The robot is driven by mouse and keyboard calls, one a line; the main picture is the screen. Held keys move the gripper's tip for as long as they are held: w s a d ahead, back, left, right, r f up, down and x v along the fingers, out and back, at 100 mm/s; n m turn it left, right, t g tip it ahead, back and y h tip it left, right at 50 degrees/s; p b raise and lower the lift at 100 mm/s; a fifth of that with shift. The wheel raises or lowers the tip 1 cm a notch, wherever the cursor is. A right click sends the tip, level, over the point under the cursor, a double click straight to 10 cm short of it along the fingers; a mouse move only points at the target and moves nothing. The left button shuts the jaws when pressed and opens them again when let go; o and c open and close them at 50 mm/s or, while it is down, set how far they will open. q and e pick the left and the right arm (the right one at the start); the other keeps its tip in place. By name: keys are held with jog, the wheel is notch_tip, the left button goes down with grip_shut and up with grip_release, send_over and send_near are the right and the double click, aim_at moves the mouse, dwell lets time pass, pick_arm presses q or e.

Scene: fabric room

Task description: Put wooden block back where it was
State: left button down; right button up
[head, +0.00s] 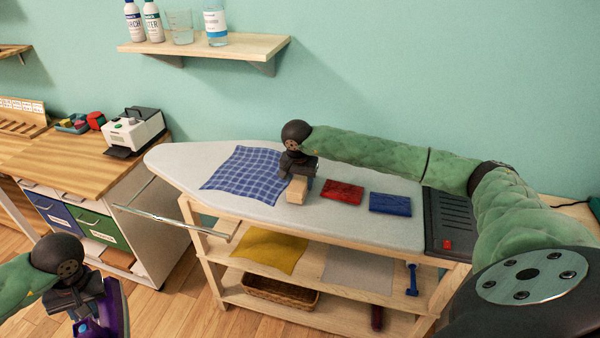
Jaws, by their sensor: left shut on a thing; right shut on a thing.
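The wooden block (296,190) is a small, pale block at the right edge of the blue checked cloth (240,170) on the ironing board. My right gripper (299,176) is above the block and shut on it, hiding part of it. I cannot tell whether the block touches the board or is held just above it. My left gripper (84,302) is at the lower left, low beside the board, shut on a purple iron-like thing (112,308) that is partly cut off by the frame's bottom edge.
A red folded cloth (342,192) and a blue folded cloth (390,204) lie right of the block. The ironing board (185,158) has bare room at its left. Shelves below hold a yellow cloth (268,251) and a wicker basket (280,291). A wall shelf (205,46) holds bottles.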

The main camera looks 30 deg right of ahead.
aim_at(298, 183)
pick_arm(q)
jog(key=shift+r, duration=0.25)
pick_arm(e)
jog(key=shift+f, duration=0.15)
pick_arm(q)
jog(key=shift+f, duration=0.2)
pick_arm(e)
jog(key=shift+f, duration=0.15)
jog(key=o, duration=1.2)
pick_arm(q)
jog(key=shift+r, duration=0.15)
pick_arm(e)
jog(key=shift+r, duration=0.2)
